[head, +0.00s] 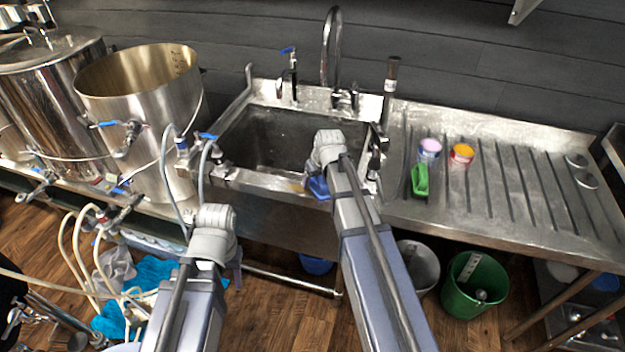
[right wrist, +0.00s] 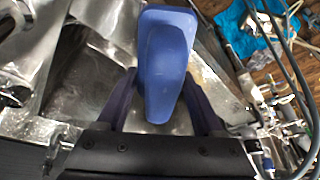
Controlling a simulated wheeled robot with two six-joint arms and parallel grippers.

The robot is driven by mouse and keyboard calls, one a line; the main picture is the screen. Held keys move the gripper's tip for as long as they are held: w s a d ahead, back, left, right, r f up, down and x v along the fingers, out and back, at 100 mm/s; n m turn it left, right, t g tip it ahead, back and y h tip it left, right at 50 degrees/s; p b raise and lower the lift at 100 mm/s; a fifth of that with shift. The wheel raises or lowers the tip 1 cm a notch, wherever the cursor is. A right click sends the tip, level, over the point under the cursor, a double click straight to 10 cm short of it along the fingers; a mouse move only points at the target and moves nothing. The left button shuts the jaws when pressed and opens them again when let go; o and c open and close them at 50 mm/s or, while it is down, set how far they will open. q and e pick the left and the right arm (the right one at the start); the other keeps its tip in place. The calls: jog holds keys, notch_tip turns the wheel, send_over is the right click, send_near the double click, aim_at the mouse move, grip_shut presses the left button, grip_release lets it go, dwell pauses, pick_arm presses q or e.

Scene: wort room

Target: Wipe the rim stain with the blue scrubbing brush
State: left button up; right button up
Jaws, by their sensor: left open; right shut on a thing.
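The blue scrubbing brush (head: 318,187) is at the sink's front rim, held by my right gripper (head: 323,178). In the right wrist view the blue brush (right wrist: 168,55) fills the space between the two dark fingers of my right gripper (right wrist: 160,100). I cannot tell whether the brush touches the rim. My left gripper (head: 234,266) is open, low in front of the sink unit, mostly hidden behind my left wrist.
A steel sink (head: 280,135) has a tall tap (head: 330,40) behind it. A green brush (head: 420,182), a pink-topped tub (head: 429,150) and an orange-topped tub (head: 461,156) stand on the ridged drainboard (head: 540,215). A large open kettle (head: 145,120) with hoses stands left.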

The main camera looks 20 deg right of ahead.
aim_at(292, 181)
jog(key=shift+s+d+f, duration=0.1)
jog(key=shift+s+d, duration=0.45)
jog(key=shift+d, duration=0.2)
jog(key=shift+s+d, duration=0.55)
jog(key=shift+d, duration=0.15)
jog(key=shift+w+a+f, duration=0.1)
jog(key=shift+w+a, duration=0.45)
jog(key=shift+a, duration=0.25)
jog(key=shift+w+a, duration=0.5)
jog(key=shift+a, duration=0.25)
jog(key=shift+w+a, duration=1.1)
jog(key=shift+a, duration=0.3)
jog(key=shift+a, duration=0.1)
jog(key=shift+w+a, duration=0.5)
jog(key=shift+a, duration=0.25)
jog(key=shift+w+a, duration=0.5)
jog(key=shift+a, duration=0.2)
